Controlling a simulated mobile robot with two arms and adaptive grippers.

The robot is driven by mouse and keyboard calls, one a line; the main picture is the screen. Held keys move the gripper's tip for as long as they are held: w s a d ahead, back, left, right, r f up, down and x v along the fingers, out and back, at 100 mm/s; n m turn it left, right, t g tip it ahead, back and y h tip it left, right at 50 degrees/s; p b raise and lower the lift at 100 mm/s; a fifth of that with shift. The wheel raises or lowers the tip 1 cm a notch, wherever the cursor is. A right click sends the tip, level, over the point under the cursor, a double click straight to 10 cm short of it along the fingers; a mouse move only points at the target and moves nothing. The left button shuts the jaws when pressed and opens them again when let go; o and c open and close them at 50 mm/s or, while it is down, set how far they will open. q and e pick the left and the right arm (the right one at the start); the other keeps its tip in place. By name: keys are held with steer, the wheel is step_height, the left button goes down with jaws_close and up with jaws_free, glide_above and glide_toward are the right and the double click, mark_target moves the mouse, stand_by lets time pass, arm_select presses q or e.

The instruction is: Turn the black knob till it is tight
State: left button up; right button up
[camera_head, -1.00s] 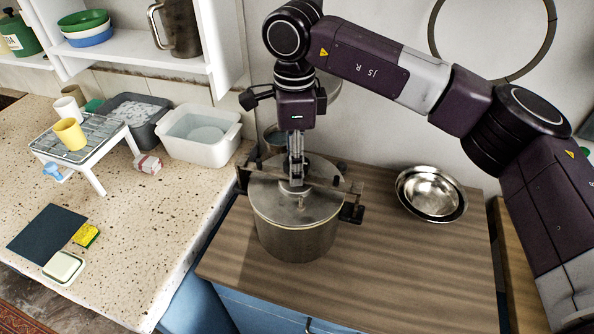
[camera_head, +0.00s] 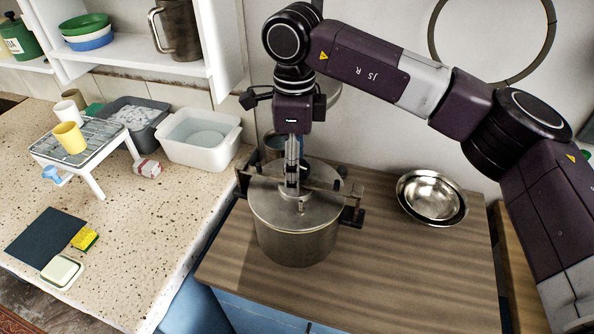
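A steel pot (camera_head: 298,243) with a flat metal lid (camera_head: 275,207) stands on the brown wooden counter. A metal bar (camera_head: 325,190) crosses above the lid. Dark fittings sit at its ends, at the left (camera_head: 242,182) and the right (camera_head: 352,216). My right gripper (camera_head: 291,184) points straight down over the middle of the lid, at the bar. Its fingers look narrow and almost edge-on, so their gap is unclear. A small dark piece (camera_head: 304,171) shows just behind the fingers; I cannot tell whether it is the black knob or whether they grip it. My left gripper is out of view.
Nested metal bowls (camera_head: 432,196) stand to the right of the pot. A white basin (camera_head: 198,137), a grey tub (camera_head: 135,117) and a wire rack (camera_head: 80,143) stand on the speckled counter at left. The wooden counter in front of the pot is clear.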

steer(key=n, duration=0.7)
steer(key=shift+n, duration=0.3)
steer(key=n, duration=0.4)
steer(key=shift+n, duration=0.4)
steer(key=n, duration=0.3)
steer(key=shift+n, duration=0.3)
steer(key=shift+c, duration=0.5)
